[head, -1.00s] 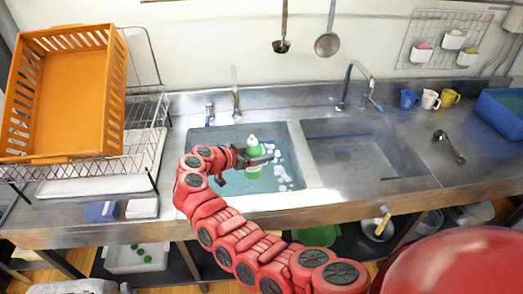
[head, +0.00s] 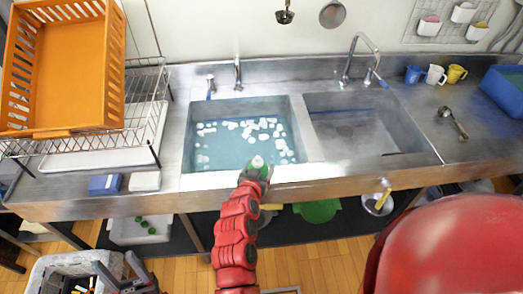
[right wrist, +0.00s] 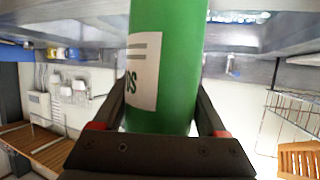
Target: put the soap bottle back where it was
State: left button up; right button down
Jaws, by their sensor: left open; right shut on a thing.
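The soap bottle is green with a white cap (head: 257,162). In the head view it is at the front edge of the left sink basin (head: 190,150), at the end of my right arm. In the right wrist view the green bottle (right wrist: 178,60) with its white label stands between the fingers of my right gripper (right wrist: 160,112), which is shut on it. Its far end is cut off there. My left gripper (head: 122,272) is open and empty at the bottom left of the head view, beside a grey basket (head: 48,268).
Foam floats in the left basin; the right basin (head: 365,135) is empty. A blue sponge (head: 104,185) and a pale block (head: 145,181) lie on the left counter, below the rack with an orange crate (head: 62,75).

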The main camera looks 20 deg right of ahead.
jog(key=shift+s+a+f+n+t+y, duration=0.15)
jog(key=shift+s+a+f+n+y, duration=0.1)
jog(key=shift+s+f, duration=0.1)
jog(key=shift+s+a+f+n+t+y, duration=0.1)
jog(key=shift+s+f+n+t+y, duration=0.05)
jog(key=shift+s+f+n, duration=0.15)
jog(key=shift+s+a+f+n+t+y, duration=0.2)
jog(key=shift+s+f+n+t+y, duration=0.1)
jog(key=shift+s+f+n+y, duration=0.2)
jog(key=shift+s+a+f+n+t+y, duration=0.2)
jog(key=shift+s+f+n+t+y, duration=0.15)
jog(key=shift+s, duration=0.2)
jog(key=shift+s+a+f+y, duration=0.15)
jog(key=shift+s+a+y, duration=0.1)
jog(key=shift+y, duration=0.1)
jog(key=s+a+f+n+y, duration=0.2)
jog(key=s+f+n+y, duration=0.2)
jog(key=s+f, duration=0.1)
jog(key=shift+a+n+y, duration=0.3)
jog(key=shift+a+n, duration=0.1)
